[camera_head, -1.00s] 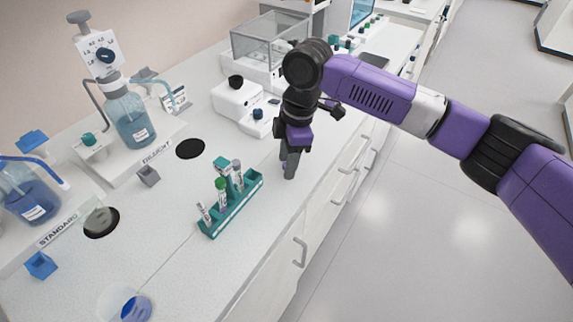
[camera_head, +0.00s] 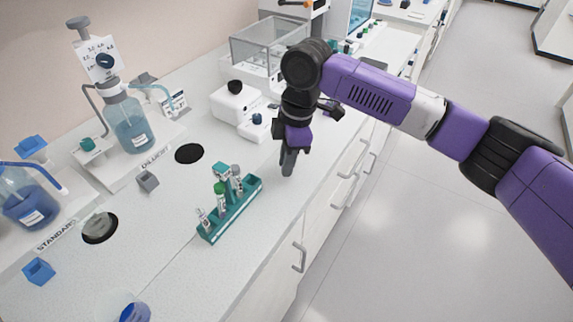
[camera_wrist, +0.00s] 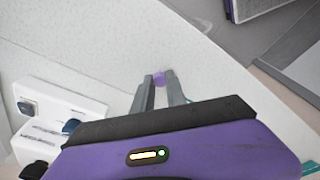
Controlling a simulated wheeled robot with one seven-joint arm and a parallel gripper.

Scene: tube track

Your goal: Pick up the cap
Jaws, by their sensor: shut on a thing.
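A small purple cap (camera_wrist: 159,78) sits between the fingertips of my gripper (camera_wrist: 161,84) in the wrist view. The fingers are close together and shut on it. In the head view my gripper (camera_head: 287,170) points down over the front part of the bench, to the right of the green tube rack. The cap cannot be made out there. The wrist view does not clearly show the gap between the cap and the bench.
The green rack (camera_head: 232,212) holds several tubes, left of my gripper. A white device (camera_head: 232,103) stands behind it. Dispenser bottles stand at the left, one with blue liquid (camera_head: 130,128). A blue block (camera_head: 39,270) lies front left. The bench edge drops off at right.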

